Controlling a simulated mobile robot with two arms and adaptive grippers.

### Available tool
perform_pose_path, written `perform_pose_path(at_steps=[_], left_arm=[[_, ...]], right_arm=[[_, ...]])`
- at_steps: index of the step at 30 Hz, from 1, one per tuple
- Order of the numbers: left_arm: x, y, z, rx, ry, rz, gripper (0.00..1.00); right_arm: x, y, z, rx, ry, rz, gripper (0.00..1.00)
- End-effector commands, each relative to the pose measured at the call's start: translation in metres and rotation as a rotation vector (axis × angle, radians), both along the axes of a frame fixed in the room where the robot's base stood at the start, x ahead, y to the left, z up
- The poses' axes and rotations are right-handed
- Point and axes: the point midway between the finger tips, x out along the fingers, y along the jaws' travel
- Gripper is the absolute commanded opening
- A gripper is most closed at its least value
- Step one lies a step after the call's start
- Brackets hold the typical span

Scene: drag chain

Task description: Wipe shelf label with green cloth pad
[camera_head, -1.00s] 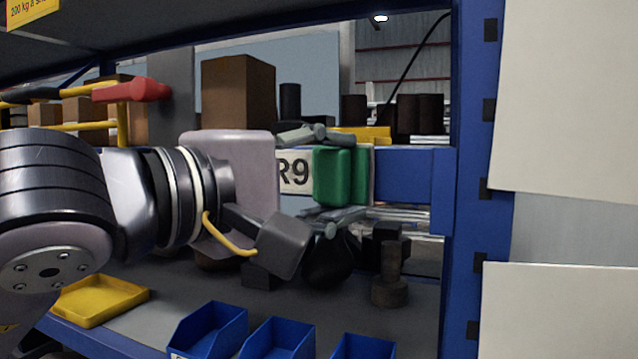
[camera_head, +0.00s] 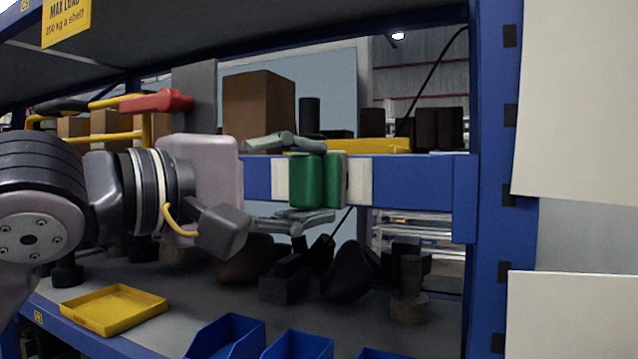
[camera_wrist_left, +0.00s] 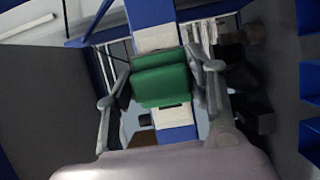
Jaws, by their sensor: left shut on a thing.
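The green cloth pad (camera_head: 307,181) is a thick green block with a grey backing strip, held upright by my left gripper (camera_head: 320,181), one finger above and one below. It is in front of the white shelf label (camera_head: 361,180) on the blue shelf beam (camera_head: 412,183). White label parts show on both sides of the pad; its middle and lettering are hidden. In the left wrist view the pad (camera_wrist_left: 163,82) sits between both fingers, with the label (camera_wrist_left: 155,38) beyond it. Whether the pad touches the label I cannot tell. My right gripper is out of view.
A blue rack post (camera_head: 489,200) stands to the right. Below the beam, dark tools (camera_head: 345,272), a yellow tray (camera_head: 113,308) and blue bins (camera_head: 228,338) occupy the lower shelf. A cardboard box (camera_head: 258,105) and yellow item (camera_head: 368,145) are behind and above the beam.

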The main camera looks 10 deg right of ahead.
Motion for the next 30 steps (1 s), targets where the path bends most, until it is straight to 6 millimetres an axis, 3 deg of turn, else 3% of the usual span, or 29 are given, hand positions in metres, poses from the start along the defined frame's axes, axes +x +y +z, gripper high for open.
perform_pose_path(at_steps=[24,30], left_arm=[[0.034,0.047,-0.001,-0.001,0.003,0.004,0.27],[0.036,0.051,0.0,-0.001,0.001,0.001,0.27]], right_arm=[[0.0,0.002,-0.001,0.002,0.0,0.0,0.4],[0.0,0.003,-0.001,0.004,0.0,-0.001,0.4]])
